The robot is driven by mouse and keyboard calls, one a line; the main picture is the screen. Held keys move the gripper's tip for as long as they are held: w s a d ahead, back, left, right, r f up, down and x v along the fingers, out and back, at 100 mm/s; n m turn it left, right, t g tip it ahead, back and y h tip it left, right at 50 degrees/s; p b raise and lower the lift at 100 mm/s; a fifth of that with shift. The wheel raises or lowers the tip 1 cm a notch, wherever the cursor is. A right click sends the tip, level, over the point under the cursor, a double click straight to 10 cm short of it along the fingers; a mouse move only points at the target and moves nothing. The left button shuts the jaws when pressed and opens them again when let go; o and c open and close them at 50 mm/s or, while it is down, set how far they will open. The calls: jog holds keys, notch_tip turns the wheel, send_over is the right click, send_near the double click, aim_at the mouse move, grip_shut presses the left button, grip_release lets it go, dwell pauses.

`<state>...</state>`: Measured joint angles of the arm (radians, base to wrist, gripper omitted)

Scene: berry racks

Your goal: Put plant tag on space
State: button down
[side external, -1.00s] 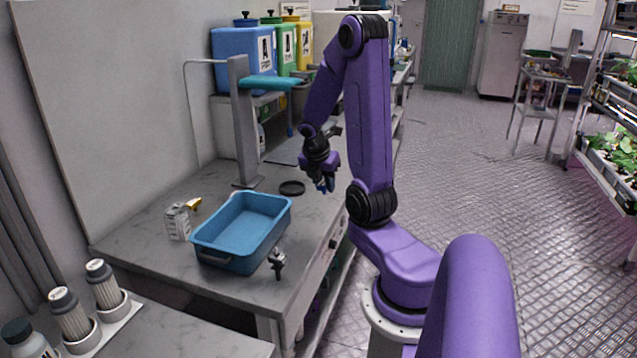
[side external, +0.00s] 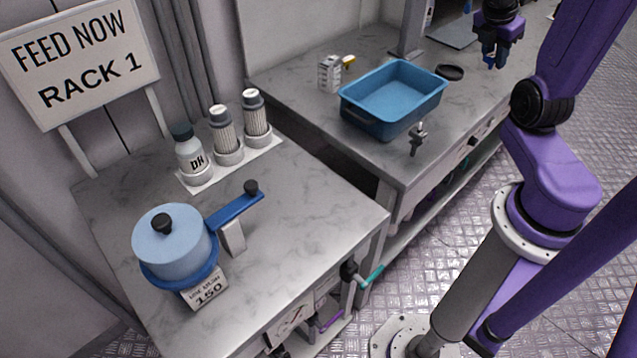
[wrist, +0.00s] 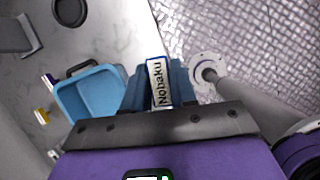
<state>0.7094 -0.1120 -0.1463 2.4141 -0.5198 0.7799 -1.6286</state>
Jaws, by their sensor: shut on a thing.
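My gripper (side external: 493,57) hangs over the right-hand counter near its front edge, behind and to the right of the blue tray. It also shows in the wrist view (wrist: 157,92), shut on the plant tag (wrist: 157,80). The tag is a small white strip with a blue edge and the dark word "Nobaku". It stands between the two blue-grey fingers, with the text running lengthwise. In the side view the tag is too small to make out clearly. I cannot tell which spot is the space.
An empty blue tray (side external: 392,97) sits on the counter (side external: 300,75), with a white box (side external: 330,73) to its left and a black ring (side external: 450,72) to its right.

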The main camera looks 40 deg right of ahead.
jog(key=w+a+m+g+y, duration=0.15)
jog(key=a+m, duration=0.65)
jog(key=a, duration=1)
jog(key=a+m+g+y, duration=0.25)
jog(key=a+m, duration=0.55)
jog(key=a, duration=1.1)
notch_tip(320, 180, down, 11)
jog(key=w+a+f, duration=0.1)
jog(key=w+f, duration=0.2)
jog(key=w, duration=0.1)
jog(key=w+a+f, duration=0.1)
jog(key=w+f, duration=0.2)
jog(key=w, duration=0.1)
jog(key=w+a+f, duration=0.2)
jog(key=w+f, duration=0.1)
jog(key=w, duration=0.1)
jog(key=shift+w, duration=0.3)
jog(key=shift+w+a+f, duration=0.1)
jog(key=shift+f, duration=0.05)
jog(key=shift+w+f, duration=0.15)
jog(key=shift+f, duration=1.55)
